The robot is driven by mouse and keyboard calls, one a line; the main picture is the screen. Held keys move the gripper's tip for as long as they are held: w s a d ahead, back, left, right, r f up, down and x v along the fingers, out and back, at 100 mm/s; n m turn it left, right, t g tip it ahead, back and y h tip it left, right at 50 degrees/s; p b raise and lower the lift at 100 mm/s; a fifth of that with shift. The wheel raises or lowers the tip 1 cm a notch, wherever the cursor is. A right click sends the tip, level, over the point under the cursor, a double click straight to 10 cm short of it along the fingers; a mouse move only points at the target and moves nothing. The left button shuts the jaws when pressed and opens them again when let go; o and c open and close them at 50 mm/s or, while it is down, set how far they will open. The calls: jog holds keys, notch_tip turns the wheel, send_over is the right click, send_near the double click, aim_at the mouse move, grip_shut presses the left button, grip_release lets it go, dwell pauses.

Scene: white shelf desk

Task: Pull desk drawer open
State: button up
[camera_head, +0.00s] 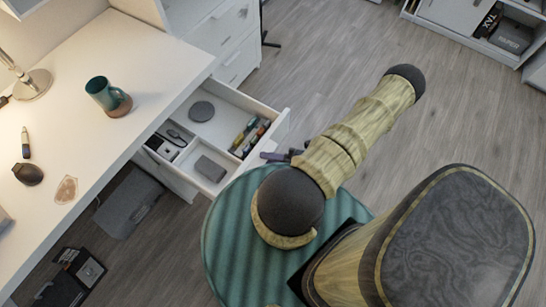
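The white desk (140,55) stands at the left. Its drawer (240,98) is pulled out from under the desktop, and the inside shows. It holds a grey disc (201,111), a grey block (210,168), several pens or markers (249,136) and a small box (163,147). My gripper (272,156) is at the outer side of the drawer front, near its middle. Only a small dark purple part of it shows; my arm hides the rest. The drawer handle is hidden, and I cannot tell whether the fingers touch it.
A grey box (128,203) and a black case (68,279) are on the floor below. Wooden floor is clear at the right.

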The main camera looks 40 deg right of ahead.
jog(key=b+v, duration=0.1)
jog(key=v, duration=1.6)
jog(key=shift+s, duration=0.25)
